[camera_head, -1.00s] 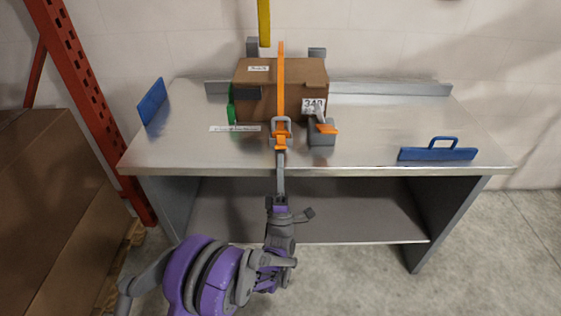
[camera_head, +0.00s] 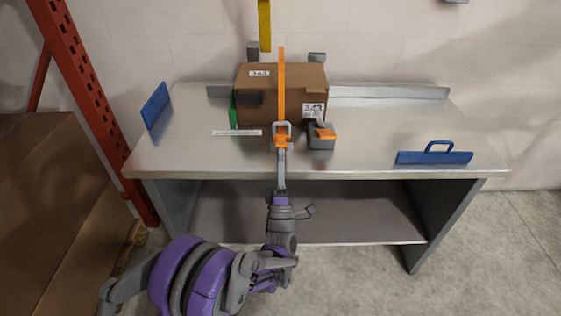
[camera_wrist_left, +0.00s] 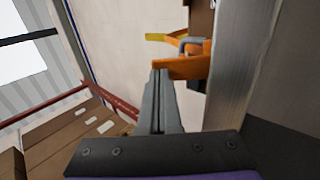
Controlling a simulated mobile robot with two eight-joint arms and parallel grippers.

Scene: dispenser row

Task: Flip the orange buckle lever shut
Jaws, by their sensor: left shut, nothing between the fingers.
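An orange strap (camera_head: 281,85) runs over the brown box (camera_head: 304,86) on the metal table. The orange buckle lever (camera_head: 281,141) is at the strap's front end, by a grey metal frame. In the left wrist view the orange buckle lever (camera_wrist_left: 181,67) sticks out to the left, at the fingertips. My left gripper (camera_head: 282,153) is shut and empty, with its tips right at the buckle. It also shows in the left wrist view (camera_wrist_left: 159,75) as two closed grey fingers; I cannot tell whether they touch the lever. My right gripper is not in view.
A grey tool with an orange part (camera_head: 322,136) stands right of the buckle. A blue handled plate (camera_head: 434,157) is at the table's right front; another blue plate (camera_head: 155,106) stands at the left. A yellow piece (camera_head: 264,25) hangs above. The table (camera_head: 370,130) is clear at centre right.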

